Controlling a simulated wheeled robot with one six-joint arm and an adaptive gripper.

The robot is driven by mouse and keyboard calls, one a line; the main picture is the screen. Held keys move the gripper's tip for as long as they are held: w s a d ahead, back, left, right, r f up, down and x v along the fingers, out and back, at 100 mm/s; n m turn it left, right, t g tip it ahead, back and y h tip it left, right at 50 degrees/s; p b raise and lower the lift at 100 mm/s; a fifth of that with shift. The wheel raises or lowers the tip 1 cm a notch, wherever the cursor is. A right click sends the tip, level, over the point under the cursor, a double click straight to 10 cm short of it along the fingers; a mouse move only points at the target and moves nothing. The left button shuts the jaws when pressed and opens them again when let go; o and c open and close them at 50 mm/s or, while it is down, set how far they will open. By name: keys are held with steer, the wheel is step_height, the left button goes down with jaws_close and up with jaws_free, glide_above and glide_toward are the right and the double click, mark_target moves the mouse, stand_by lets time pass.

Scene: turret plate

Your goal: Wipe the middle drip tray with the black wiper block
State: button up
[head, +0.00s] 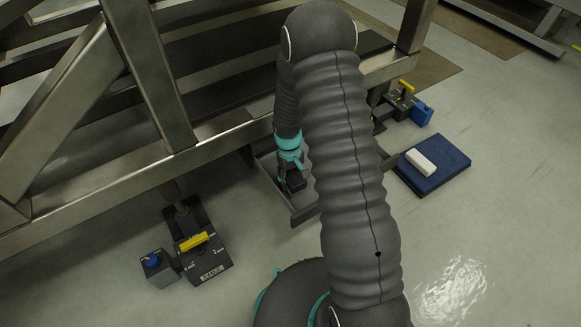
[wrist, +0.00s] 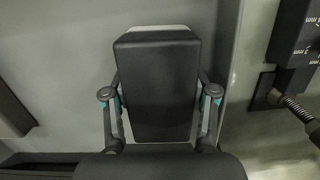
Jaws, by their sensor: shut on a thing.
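My gripper (wrist: 160,95) is shut on the black wiper block (wrist: 157,70), with one finger on each side of it. In the head view my gripper (head: 290,172) is low beside the metal frame, with the block (head: 297,181) under it. The middle drip tray (head: 305,214) is a grey tray there, partly hidden by my arm. The block is over or in this tray. The wrist view shows a grey surface (wrist: 60,60) beneath the block; I cannot tell whether they touch.
The metal frame (head: 90,190) rises behind the tray. A dark box with a yellow handle (head: 194,241) and a small box with a blue knob (head: 151,261) stand at the left. At the right lie a blue mat (head: 448,174) with a white block (head: 420,162). Open floor lies in front.

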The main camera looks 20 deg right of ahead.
mark_target(292, 175)
steer(key=shift+s+a+r, duration=0.1)
steer(key=shift+a+r, duration=0.15)
steer(key=shift+a, duration=0.05)
step_height(292, 175, up, 3)
steer(key=shift+d+f+p, duration=0.15)
steer(key=shift+p, duration=0.6)
steer(key=shift+r+p, duration=1.6)
steer(key=shift+r, duration=0.95)
steer(key=shift+f, duration=0.1)
